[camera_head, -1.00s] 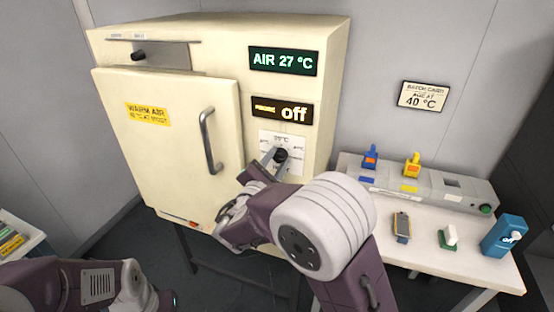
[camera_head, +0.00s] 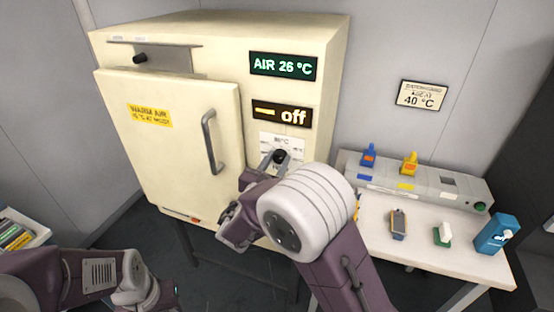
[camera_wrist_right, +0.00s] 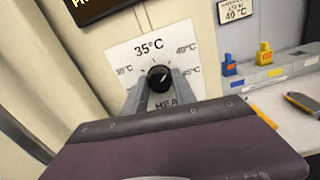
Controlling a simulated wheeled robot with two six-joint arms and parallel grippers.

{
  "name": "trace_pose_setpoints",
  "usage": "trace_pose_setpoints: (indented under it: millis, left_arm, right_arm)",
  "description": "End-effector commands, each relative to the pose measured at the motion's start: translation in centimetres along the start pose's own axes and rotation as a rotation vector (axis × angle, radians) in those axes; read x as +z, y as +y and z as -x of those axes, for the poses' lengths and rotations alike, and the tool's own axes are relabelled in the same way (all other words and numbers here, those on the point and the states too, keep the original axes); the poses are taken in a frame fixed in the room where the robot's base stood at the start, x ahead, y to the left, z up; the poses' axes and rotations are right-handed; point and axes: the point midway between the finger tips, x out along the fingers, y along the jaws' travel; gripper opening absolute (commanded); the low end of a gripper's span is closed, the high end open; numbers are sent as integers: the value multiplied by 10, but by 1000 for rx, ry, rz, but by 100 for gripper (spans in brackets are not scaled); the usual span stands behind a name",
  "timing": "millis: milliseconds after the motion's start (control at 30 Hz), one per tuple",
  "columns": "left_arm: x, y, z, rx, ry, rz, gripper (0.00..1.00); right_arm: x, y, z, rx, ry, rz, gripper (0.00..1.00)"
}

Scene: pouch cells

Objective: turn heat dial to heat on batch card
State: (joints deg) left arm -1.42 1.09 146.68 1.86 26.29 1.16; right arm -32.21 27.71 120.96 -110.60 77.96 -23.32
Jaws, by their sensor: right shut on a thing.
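The heat dial (camera_head: 280,157) is a black knob on a white scale plate (camera_head: 283,142) on the cream warm-air cabinet. The right wrist view shows the knob (camera_wrist_right: 160,78) with 35°C at the top of its scale and 40°C at upper right. The knob's pointer seems to lean toward upper right. My right gripper (camera_wrist_right: 161,84) is shut on the knob, one finger at each side. The batch card (camera_head: 423,95) on the wall reads 40 °C. My left arm shows at lower left; its fingertips cannot be made out.
The cabinet's displays read AIR 26 °C (camera_head: 284,66) and off (camera_head: 281,113). The cabinet door (camera_head: 170,140) has a long handle (camera_head: 211,140). A white table (camera_head: 455,262) at right holds a grey rack (camera_head: 440,185) with blue and yellow clips, and several small items.

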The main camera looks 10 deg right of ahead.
Motion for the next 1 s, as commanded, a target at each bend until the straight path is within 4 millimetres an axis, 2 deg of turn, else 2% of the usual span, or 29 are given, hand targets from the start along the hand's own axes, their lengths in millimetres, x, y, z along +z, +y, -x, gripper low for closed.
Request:
trace_pose_setpoints:
  millis: [467,500,567,867,1000]
  left_arm:
    - [0,0,1,0,0,0,36]
    - [0,0,1,0,0,0,36]
    - [0,0,1,0,0,0,36]
    - [0,0,1,0,0,0,36]
    - [0,0,-3,0,0,0,36]
  right_arm:
    - [-2,0,0,-1,4,17,0]
    - [-2,0,0,0,4,17,38]
    - [-2,0,0,0,4,17,54]
    - [-1,0,1,0,2,15,54]
    - [-2,2,19,6,3,15,54]
